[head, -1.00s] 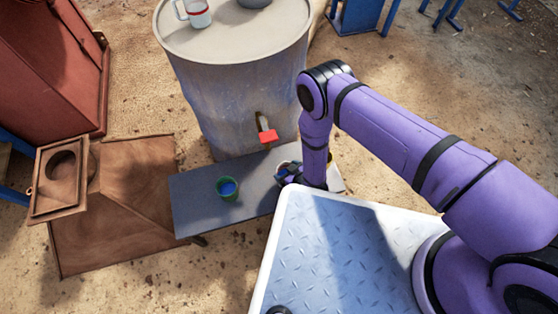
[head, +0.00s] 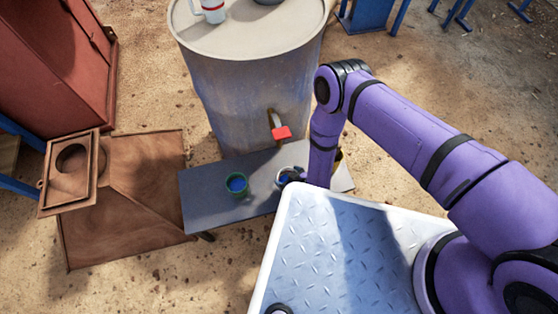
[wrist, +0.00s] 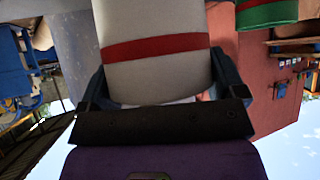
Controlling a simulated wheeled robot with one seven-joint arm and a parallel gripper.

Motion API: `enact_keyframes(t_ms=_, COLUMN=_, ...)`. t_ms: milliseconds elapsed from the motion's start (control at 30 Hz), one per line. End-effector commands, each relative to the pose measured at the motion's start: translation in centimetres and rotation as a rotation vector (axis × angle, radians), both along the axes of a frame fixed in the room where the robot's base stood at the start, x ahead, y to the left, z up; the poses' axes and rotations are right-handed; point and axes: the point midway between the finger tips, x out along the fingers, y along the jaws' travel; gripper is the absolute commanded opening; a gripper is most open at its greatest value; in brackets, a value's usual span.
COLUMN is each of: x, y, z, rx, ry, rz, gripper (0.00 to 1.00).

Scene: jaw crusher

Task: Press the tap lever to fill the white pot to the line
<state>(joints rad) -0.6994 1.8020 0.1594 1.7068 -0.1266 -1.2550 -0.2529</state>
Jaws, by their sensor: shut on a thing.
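My gripper (wrist: 162,92) is shut on the white pot (wrist: 158,22), one finger on each side; a red band runs around the pot. In the head view the white pot (head: 282,174) is at the right part of the grey bench, mostly hidden behind my arm. Whether it touches the bench is not clear, and its inside is too covered to read a water level. The tap lever (head: 281,132) is a red block on the front of the drum (head: 240,95), above and slightly left of the pot. No running water is visible.
A green pot (head: 236,184) with blue inside stands on the grey bench (head: 205,205), left of the white pot. It also shows in the wrist view (wrist: 266,14). A white mug with a red band (head: 213,12) stands on the drum. A brown sheet (head: 120,235) lies left.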

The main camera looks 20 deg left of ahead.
Motion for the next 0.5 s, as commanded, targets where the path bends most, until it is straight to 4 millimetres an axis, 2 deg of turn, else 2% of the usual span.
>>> enact_keyframes(t_ms=33, x=1.1, y=0.8, z=0.0, rx=0.003, ry=-0.003, rz=-0.001, gripper=0.34)
enact_keyframes(t_ms=300, x=6.1, y=4.1, z=-0.7, rx=0.002, ry=-0.002, rz=-0.001, gripper=0.34)
enact_keyframes(t_ms=500, x=8.2, y=5.5, z=-1.0, rx=0.0, ry=0.0, rz=0.0, gripper=0.34)
